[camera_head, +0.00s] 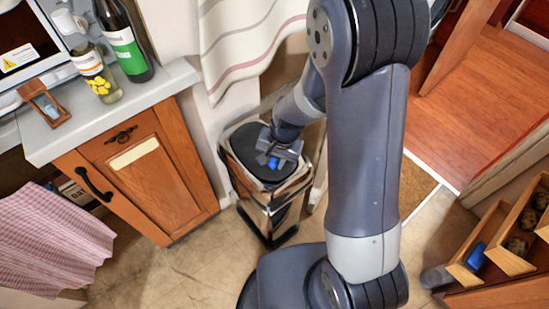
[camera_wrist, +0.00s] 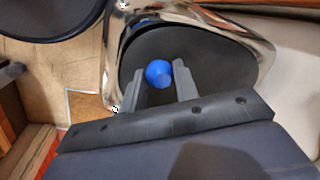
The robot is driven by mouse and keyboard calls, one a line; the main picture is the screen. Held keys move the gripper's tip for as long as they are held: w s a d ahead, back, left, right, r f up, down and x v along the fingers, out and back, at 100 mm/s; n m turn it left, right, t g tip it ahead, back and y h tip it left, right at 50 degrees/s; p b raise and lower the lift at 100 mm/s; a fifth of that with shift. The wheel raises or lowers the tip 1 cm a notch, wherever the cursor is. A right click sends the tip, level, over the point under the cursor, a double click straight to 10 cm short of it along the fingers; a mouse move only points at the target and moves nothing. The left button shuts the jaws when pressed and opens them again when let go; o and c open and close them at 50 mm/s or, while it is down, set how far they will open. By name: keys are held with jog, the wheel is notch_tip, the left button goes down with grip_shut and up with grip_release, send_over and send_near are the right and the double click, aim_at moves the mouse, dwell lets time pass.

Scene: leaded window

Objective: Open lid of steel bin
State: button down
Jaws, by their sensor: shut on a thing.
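The steel bin (camera_head: 262,201) stands on the floor beside the wooden cabinet, with shiny walls and a dark base. Its dark lid (camera_head: 243,145) lies on top and looks closed; in the wrist view the lid (camera_wrist: 215,52) fills the middle inside a shiny rim. A blue round knob (camera_wrist: 158,73) is on the lid, and it also shows in the head view (camera_head: 273,163). My gripper (camera_wrist: 160,76) is above the lid, its two fingers on either side of the knob and shut on it. The finger tips' contact with the knob is partly hidden.
A wooden cabinet (camera_head: 150,170) with a grey counter (camera_head: 95,118) is left of the bin. A curtain (camera_head: 245,40) hangs behind the bin. Open drawers (camera_head: 515,240) stand at the lower right. Tile floor (camera_head: 175,270) in front of the cabinet is clear.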

jog(key=shift+w+a+r+g+h+p, duration=0.15)
jog(key=shift+r+g+p, duration=0.1)
jog(key=shift+r+p, duration=0.75)
jog(key=shift+w+a+r+g+h+p, duration=0.2)
jog(key=shift+r+p, duration=0.25)
jog(key=shift+p, duration=0.9)
jog(key=r+p, duration=0.1)
jog(key=p, duration=0.1)
jog(key=r+g+p, duration=0.1)
jog(key=shift+w+a+h+p, duration=0.2)
jog(key=shift+w+h+p, duration=0.15)
jog(key=shift+w+p, duration=0.05)
jog(key=w+a+r+g+h+p, duration=0.2)
jog(key=w+a+r+g+p, duration=0.1)
jog(key=w+r+g+p, duration=0.1)
jog(key=shift+w+r+h+p, duration=0.15)
jog(key=shift+r+h+p, duration=0.15)
jog(key=shift+r+p, duration=0.5)
jog(key=c, duration=1.1)
grip_release()
notch_tip(320, 180, up, 10)
jog(key=shift+r+b, duration=0.1)
jog(key=shift+b, duration=0.4)
